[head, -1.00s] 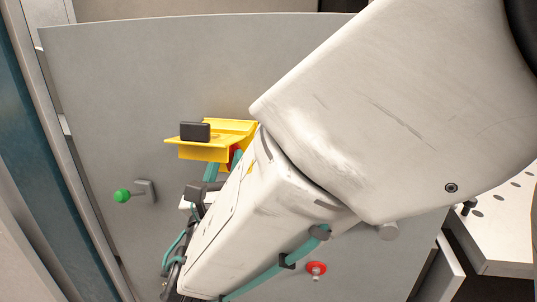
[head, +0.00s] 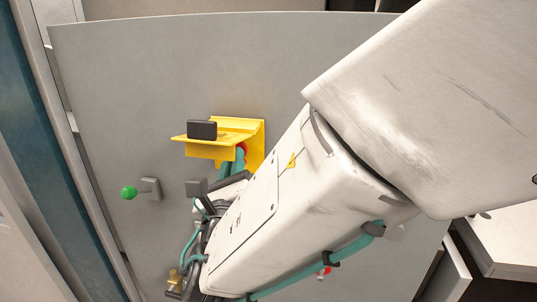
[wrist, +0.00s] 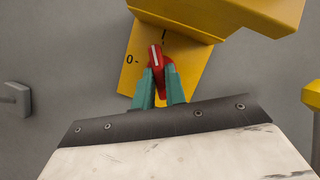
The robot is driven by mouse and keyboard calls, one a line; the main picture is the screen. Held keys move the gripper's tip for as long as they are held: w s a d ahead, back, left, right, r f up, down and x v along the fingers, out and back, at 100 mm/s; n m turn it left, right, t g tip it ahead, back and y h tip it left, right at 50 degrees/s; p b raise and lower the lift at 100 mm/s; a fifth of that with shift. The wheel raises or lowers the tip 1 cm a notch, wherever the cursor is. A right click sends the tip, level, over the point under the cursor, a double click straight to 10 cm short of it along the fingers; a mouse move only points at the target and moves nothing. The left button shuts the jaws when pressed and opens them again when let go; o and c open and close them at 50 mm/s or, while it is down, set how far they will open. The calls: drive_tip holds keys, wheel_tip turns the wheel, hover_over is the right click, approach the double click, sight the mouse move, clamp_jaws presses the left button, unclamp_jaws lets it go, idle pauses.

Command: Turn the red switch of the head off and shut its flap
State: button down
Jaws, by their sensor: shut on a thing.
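The red switch (wrist: 155,57) sits on a yellow plate (wrist: 187,62) marked 0 at the left and I at the top. Its white line points almost straight up, nearer the I than the 0. My gripper (wrist: 159,80) has its teal fingers shut on the switch's lower part. In the head view my gripper (head: 233,163) is just under the yellow flap (head: 208,149). The flap is raised, stands out above the switch and has a black block (head: 202,130) on it. The switch is mostly hidden there.
A green knob (head: 129,192) on a grey bracket is left of the switch on the grey panel (head: 120,90). A red button (head: 324,271) shows partly below my arm. Another yellow part (wrist: 312,95) is at the wrist view's right edge.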

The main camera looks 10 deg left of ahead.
drive_tip(key=shift+d+r+n+g+y, duration=0.1)
drive_tip(key=shift+n+g+y, duration=0.35)
drive_tip(key=shift+n, duration=0.9)
drive_tip(key=shift+d+n+g+y, duration=0.1)
drive_tip(key=shift+n+g+y, duration=0.3)
drive_tip(key=shift+n, duration=0.95)
drive_tip(key=c, duration=1.4)
unclamp_jaws()
drive_tip(key=shift+c, duration=0.2)
drive_tip(key=v, duration=0.7)
drive_tip(key=shift+s, duration=0.35)
